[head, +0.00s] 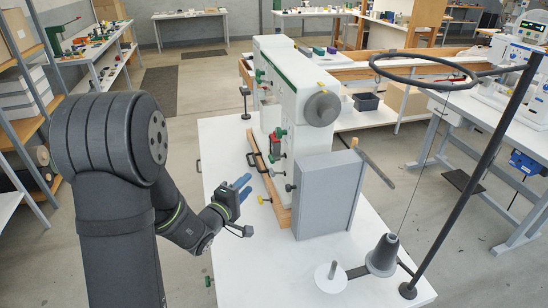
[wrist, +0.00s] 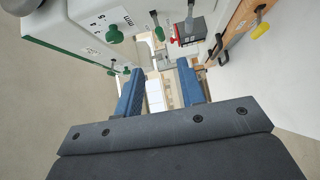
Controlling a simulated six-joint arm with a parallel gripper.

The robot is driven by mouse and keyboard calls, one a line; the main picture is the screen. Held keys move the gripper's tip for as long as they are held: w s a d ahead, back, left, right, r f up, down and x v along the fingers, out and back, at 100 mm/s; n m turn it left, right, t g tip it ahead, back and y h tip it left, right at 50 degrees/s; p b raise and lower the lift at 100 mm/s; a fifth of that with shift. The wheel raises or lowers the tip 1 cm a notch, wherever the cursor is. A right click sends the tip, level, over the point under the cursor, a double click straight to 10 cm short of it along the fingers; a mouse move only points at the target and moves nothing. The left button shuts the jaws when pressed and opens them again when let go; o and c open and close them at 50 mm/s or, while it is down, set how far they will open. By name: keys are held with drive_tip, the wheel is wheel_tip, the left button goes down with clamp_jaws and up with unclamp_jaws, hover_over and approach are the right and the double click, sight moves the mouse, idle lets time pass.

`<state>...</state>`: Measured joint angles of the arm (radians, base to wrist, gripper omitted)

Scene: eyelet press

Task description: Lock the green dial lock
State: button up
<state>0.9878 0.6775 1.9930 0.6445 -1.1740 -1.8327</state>
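My gripper (head: 240,186) is in front of the white press (head: 294,100), left of its grey box in the head view. In the wrist view its two blue fingers (wrist: 162,76) stand apart with nothing between them. Several small green knobs show on the press. In the wrist view one green knob (wrist: 114,35) is at upper left and another green knob (wrist: 159,33) is beyond the fingers. I cannot tell which green part is the dial lock. The gripper touches none of them.
A red-fronted grey block (wrist: 188,32) sticks out beyond the right finger. A grey box (head: 327,195) and a thread cone (head: 383,256) stand on the white table (head: 250,280).

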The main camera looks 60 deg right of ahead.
sight(271, 160)
drive_tip(key=d, duration=1.7)
drive_tip(key=shift+d+f, duration=0.1)
drive_tip(key=shift+d, duration=0.1)
clamp_jaws()
